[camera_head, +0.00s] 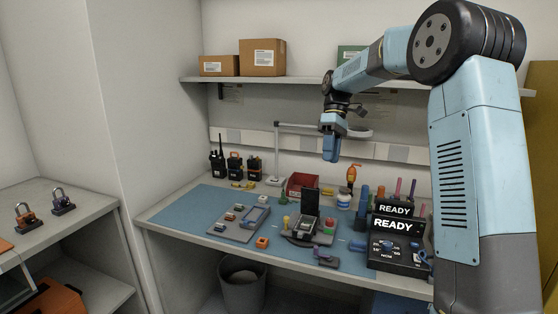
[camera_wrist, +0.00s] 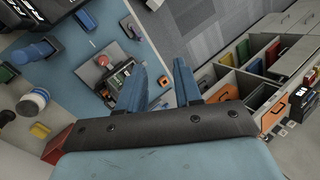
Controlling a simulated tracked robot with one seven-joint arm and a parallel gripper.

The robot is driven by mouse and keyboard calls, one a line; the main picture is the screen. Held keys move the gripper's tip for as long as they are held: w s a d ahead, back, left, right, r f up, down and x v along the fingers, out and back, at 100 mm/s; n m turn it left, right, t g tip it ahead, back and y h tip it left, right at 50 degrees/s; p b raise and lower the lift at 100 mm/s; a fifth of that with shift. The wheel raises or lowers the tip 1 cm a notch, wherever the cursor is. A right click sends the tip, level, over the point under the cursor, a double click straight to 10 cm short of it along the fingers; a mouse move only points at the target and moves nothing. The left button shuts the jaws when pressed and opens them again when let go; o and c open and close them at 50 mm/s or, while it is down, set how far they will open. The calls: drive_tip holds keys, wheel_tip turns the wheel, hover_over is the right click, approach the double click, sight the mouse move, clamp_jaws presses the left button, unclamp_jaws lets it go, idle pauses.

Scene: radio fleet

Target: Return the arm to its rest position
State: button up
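My arm is blue and black and rises at the right of the head view. My gripper (camera_head: 331,157) hangs pointing down above the back part of the workbench (camera_head: 180,212), below the shelf. In the wrist view the two blue fingers of my gripper (camera_wrist: 161,78) stand apart with nothing between them. The gripper is clear of the bench and touches nothing that I can see.
Radios (camera_head: 237,167) stand at the bench's back left. A lamp (camera_head: 277,150), a red bin (camera_head: 299,184), a tester with a black screen (camera_head: 309,205) and READY boxes (camera_head: 398,239) crowd the bench. A shelf (camera_head: 290,80) holds cardboard boxes (camera_head: 262,57). Padlocks (camera_head: 62,201) sit left.

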drive_tip(key=s+d+r+m+t+h, duration=0.1)
drive_tip(key=s+r+m+t, duration=0.25)
drive_tip(key=s, duration=0.55)
drive_tip(key=s+d+f+m+t, duration=0.1)
drive_tip(key=s+d+m+t, duration=0.2)
drive_tip(key=s, duration=0.9)
drive_tip(key=s+d+f+m+t, duration=0.2)
drive_tip(key=s+d+m+t, duration=0.2)
drive_tip(key=s, duration=0.9)
drive_tip(key=shift+s+h, duration=0.3)
